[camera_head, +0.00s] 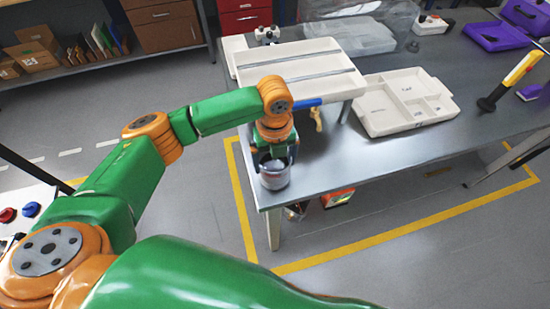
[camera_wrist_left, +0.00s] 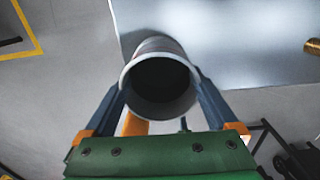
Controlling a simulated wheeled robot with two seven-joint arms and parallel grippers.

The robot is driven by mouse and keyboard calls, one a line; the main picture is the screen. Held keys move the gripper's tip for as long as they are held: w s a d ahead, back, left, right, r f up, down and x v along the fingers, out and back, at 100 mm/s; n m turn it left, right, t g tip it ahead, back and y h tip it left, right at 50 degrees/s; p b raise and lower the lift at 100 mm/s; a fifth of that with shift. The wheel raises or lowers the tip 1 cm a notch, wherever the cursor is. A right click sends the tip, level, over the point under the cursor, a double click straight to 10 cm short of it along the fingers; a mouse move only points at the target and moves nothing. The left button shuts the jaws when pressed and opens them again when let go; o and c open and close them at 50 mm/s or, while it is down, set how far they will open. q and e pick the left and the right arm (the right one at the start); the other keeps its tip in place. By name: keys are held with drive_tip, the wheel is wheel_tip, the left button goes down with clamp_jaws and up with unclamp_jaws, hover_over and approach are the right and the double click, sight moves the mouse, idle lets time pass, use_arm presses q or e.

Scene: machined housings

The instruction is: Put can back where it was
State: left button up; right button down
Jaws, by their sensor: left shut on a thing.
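The can (camera_head: 274,178) is a light grey, open-topped cylinder at the near left corner of the grey table (camera_head: 350,168). My left gripper (camera_head: 273,160) is above it with its fingers down on both sides of the can. In the left wrist view the can (camera_wrist_left: 160,84) sits between the two fingers of the left gripper (camera_wrist_left: 160,92), its round rim and dark inside facing the camera. The can's underside is hidden, so I cannot tell if it touches the table. My right gripper is not in view.
A white divided tray (camera_head: 455,115) and a raised white tray rack (camera_head: 300,68) stand behind. A yellow-and-black tool (camera_head: 512,80) and purple trays (camera_head: 495,38) lie to the right. The table's front middle is clear. A box (camera_head: 338,197) shows beneath the table.

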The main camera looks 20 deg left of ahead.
use_arm(q)
drive_tip(key=shift+s+f, duration=0.15)
drive_tip(key=shift+f, duration=0.15)
drive_tip(key=o, duration=1.1)
drive_tip(key=shift+f, duration=0.1)
wheel_tip(320, 180, up, 12)
drive_tip(key=shift+r+b, duration=0.25)
drive_tip(key=shift+b, duration=0.5)
